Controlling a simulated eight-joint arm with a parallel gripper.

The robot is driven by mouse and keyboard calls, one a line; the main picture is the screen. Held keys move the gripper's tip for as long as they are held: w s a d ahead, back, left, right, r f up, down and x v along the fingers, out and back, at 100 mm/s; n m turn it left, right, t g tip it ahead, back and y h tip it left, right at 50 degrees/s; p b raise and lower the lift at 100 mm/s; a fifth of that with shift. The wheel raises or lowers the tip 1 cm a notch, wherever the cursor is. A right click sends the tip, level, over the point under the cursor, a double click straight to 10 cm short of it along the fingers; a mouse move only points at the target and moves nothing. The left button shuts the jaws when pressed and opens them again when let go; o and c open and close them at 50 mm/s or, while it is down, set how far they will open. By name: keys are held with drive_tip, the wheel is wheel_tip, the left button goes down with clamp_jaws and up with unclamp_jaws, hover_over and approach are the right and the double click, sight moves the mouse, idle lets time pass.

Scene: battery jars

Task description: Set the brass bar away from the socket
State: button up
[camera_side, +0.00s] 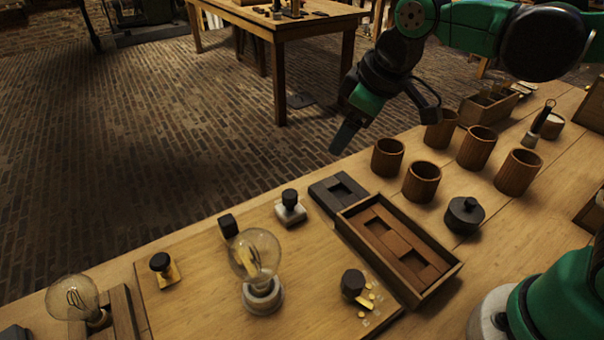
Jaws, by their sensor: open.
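A brass piece (365,302) shows under and beside a black knob (352,282) at the front of the wooden board, with small brass dots near it. Another brass piece (173,278) lies under a black knob (160,263) at the board's left. I cannot tell which one is the brass bar. A clear bulb (255,252) stands upright in a round pale socket (263,297) between them. A dark block with a square recess (338,191) lies at the board's back right. My gripper (342,140) is open and apart from these things, over the table's far edge; its fingers are partly hidden.
A wooden tray with brown compartments (365,212) lies right of the board. Several wooden cups (421,182) and a dark lidded pot (464,215) stand farther right. Other black knobs (290,197) rise at the board's back. A second bulb (72,298) is at far left.

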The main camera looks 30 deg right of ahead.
drive_tip(key=w+a+f+n+g, duration=0.2)
drive_tip(key=w+a+n, duration=0.3)
drive_tip(key=a, duration=0.4)
drive_tip(key=n+g, duration=0.2)
drive_tip(key=n, duration=0.4)
hover_over(226, 219)
drive_tip(key=shift+h, duration=0.4)
drive_tip(key=f, duration=0.4)
drive_tip(key=shift+d, duration=0.3)
drive_tip(key=shift+a+f+n, duration=0.25)
drive_tip(key=shift+n, duration=0.15)
drive_tip(key=shift+f, duration=2.8)
clamp_jaws()
